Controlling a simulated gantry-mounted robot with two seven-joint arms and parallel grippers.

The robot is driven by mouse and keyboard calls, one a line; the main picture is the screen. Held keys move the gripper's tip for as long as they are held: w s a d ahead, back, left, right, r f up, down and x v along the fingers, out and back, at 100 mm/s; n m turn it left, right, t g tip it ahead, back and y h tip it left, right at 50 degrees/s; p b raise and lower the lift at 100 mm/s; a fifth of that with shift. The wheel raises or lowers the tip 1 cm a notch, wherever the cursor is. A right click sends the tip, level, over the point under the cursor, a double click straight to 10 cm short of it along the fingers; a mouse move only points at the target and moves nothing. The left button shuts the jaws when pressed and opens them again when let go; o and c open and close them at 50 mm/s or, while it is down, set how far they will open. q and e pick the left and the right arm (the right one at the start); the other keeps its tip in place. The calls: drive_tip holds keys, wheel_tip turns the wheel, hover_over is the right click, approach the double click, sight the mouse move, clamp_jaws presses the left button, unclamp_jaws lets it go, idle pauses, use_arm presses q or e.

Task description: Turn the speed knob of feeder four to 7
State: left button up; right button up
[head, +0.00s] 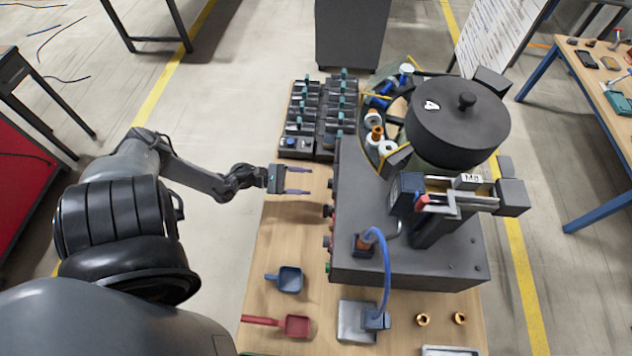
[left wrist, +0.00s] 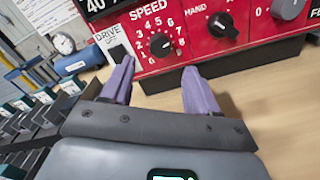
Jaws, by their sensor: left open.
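The feeder marked 4 (head: 432,105) stands at the right of the bench, with a dark lid over its bowl. Its red control panel (left wrist: 205,30) fills the top of the left wrist view. There, the black speed knob (left wrist: 161,45) sits in a ring of white numbers under the word SPEED. I cannot clearly read its setting. My left gripper (head: 308,181) is open and empty, left of the feeder's panel side. In the left wrist view, its two purple fingers (left wrist: 157,76) stand apart, with the knob beyond the gap between them. My right gripper is not in view.
A blue scoop (head: 288,280) and red scoop (head: 297,325) lie on the bench nearer me.

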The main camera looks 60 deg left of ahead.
use_arm(q)
drive_tip(key=shift+v, duration=2.15)
